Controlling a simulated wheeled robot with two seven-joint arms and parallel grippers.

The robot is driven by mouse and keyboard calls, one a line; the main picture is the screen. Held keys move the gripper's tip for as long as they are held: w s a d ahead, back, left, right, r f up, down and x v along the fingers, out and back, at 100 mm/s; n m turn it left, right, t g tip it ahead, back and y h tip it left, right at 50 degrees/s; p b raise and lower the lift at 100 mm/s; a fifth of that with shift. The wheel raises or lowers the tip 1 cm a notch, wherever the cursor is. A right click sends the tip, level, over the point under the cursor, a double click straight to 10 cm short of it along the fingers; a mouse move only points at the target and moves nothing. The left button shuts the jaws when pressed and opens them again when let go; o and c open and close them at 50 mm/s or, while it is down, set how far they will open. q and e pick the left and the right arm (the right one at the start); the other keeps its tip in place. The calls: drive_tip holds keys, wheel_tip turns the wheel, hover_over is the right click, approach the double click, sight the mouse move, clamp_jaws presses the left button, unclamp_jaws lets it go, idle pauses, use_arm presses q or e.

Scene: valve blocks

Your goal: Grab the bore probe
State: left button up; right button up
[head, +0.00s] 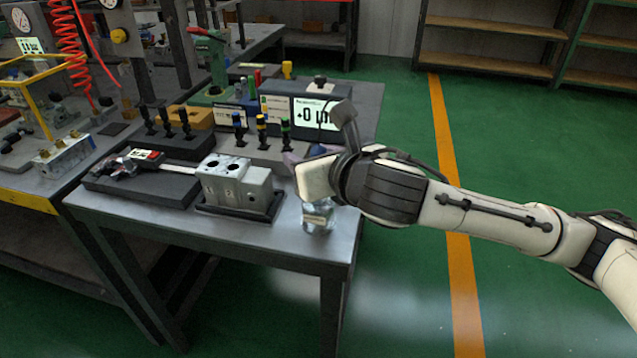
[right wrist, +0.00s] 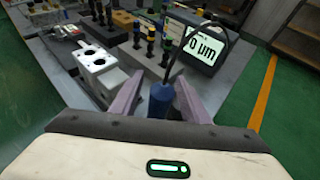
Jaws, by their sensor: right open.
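The bore probe (right wrist: 162,100) shows in the right wrist view as an upright blue cylinder with a thin dark stem or cable rising from its top. It stands between the two purple fingers of my right gripper (right wrist: 160,82). The fingers are open, with a gap visible on the left; whether the right one touches it I cannot tell. In the head view my right gripper (head: 297,160) is over the right end of the table, its wrist hiding most of the probe. My left gripper is not in view.
A grey valve block (head: 236,186) with two top bores sits left of my gripper. A display box (head: 318,108) stands behind. A clear jar (head: 318,216) is at the table's front right edge. Black pins with coloured collars (head: 262,130) stand on a block nearby.

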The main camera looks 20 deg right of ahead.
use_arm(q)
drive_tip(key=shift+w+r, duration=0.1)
use_arm(e)
clamp_jaws()
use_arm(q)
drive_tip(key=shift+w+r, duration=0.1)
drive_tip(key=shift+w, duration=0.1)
use_arm(e)
drive_tip(key=shift+r, duration=0.1)
